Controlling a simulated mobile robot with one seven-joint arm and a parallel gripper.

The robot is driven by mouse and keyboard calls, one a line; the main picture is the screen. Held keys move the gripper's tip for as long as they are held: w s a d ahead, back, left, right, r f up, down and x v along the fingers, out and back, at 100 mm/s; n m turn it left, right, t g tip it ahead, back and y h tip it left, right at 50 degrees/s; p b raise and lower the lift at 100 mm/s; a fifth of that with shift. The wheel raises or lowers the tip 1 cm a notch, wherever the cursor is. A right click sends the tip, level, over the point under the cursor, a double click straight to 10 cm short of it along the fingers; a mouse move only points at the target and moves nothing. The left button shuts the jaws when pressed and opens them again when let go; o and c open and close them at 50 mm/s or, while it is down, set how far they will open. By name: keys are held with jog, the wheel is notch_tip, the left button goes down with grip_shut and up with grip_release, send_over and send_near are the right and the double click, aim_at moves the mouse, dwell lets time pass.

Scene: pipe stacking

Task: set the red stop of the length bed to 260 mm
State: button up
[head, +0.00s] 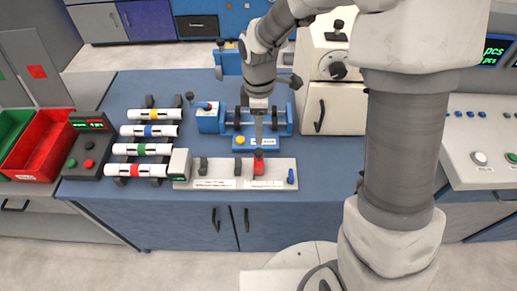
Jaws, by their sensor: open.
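The length bed (215,183) is a pale flat strip near the front edge of the blue bench, with printed scales along its front. Its red stop (259,166) stands on the right half of the bed. My gripper (259,147) hangs from above, fingers down, at the top of the red stop. It is open; I cannot tell whether its fingers touch the stop. The scale figures are too small to read. A small grey box with a display (180,165) sits at the bed's left end, and a blue knob (290,177) at its right end.
Several white pipes with coloured bands (140,149) lie on a rack left of the bed. A blue fixture with a yellow button (240,141) stands right behind the bed. A beige machine (320,100) stands behind on the right. Bare bench lies right of the bed.

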aim_at(258, 151)
notch_tip(258, 151, down, 11)
dwell(0.3)
grip_shut()
dwell(0.3)
dwell(1.1)
